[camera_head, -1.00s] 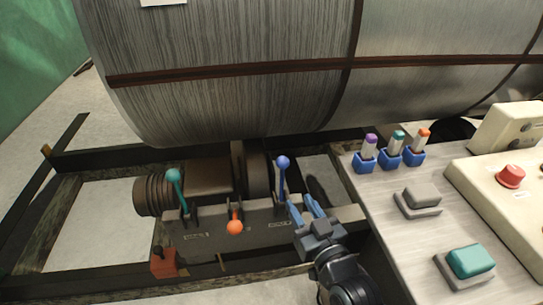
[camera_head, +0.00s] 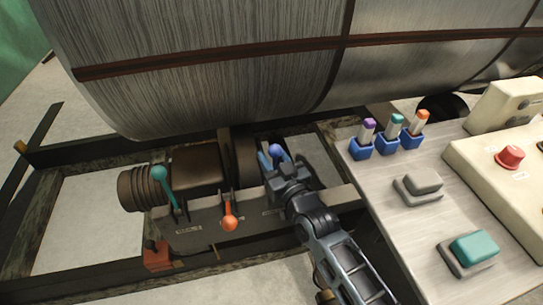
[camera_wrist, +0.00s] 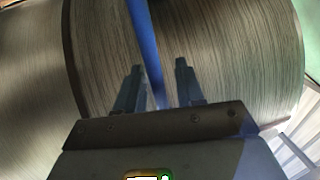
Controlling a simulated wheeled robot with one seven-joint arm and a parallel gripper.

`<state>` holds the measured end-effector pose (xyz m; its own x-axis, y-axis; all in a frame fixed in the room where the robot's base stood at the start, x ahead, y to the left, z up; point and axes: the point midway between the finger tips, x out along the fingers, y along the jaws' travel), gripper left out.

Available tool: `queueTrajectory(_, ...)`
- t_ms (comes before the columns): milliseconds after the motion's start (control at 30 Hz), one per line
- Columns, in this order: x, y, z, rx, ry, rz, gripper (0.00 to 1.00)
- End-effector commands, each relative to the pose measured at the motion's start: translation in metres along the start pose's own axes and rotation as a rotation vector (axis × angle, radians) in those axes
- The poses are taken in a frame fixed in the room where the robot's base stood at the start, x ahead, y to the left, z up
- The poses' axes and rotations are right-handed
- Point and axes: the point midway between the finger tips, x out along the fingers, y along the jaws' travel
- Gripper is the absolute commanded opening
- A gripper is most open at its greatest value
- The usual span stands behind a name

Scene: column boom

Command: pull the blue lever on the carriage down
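The blue lever's round knob (camera_head: 275,149) shows at the right end of the dark carriage (camera_head: 203,234) in the head view. Its shaft is mostly hidden behind my gripper (camera_head: 279,160). In the wrist view the blue shaft (camera_wrist: 147,40) runs down between the two fingers of my gripper (camera_wrist: 158,76). The fingers are apart, with a gap visible at least on the right side of the shaft. Whether the left finger touches the shaft I cannot tell. The lever's lower end is hidden behind the gripper body.
A teal lever (camera_head: 161,182) and an orange lever (camera_head: 229,220) stand left on the carriage. A large drum (camera_head: 210,85) hangs close behind. A bench (camera_head: 385,215) with blue holders (camera_head: 387,145), a grey button (camera_head: 422,182) and a teal button (camera_head: 474,247) lies right.

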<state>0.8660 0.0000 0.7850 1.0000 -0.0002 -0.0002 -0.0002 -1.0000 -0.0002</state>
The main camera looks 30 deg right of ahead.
Motion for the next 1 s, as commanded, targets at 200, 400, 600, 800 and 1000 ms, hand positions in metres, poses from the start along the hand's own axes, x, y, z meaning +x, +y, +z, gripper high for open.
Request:
queueTrajectory(200,0.0021,0.0000,-0.0002,0.000,0.000,0.000,0.38)
queueTrajectory(400,0.0019,-0.0001,-0.0002,0.000,0.000,0.000,0.26)
queueTrajectory(600,0.0018,-0.0001,-0.0001,0.000,0.000,0.000,0.07)
queueTrajectory(800,0.0017,-0.0001,-0.0001,0.000,0.000,0.000,0.00)
queueTrajectory(1000,0.0017,-0.0001,0.0000,0.000,0.000,0.000,0.00)
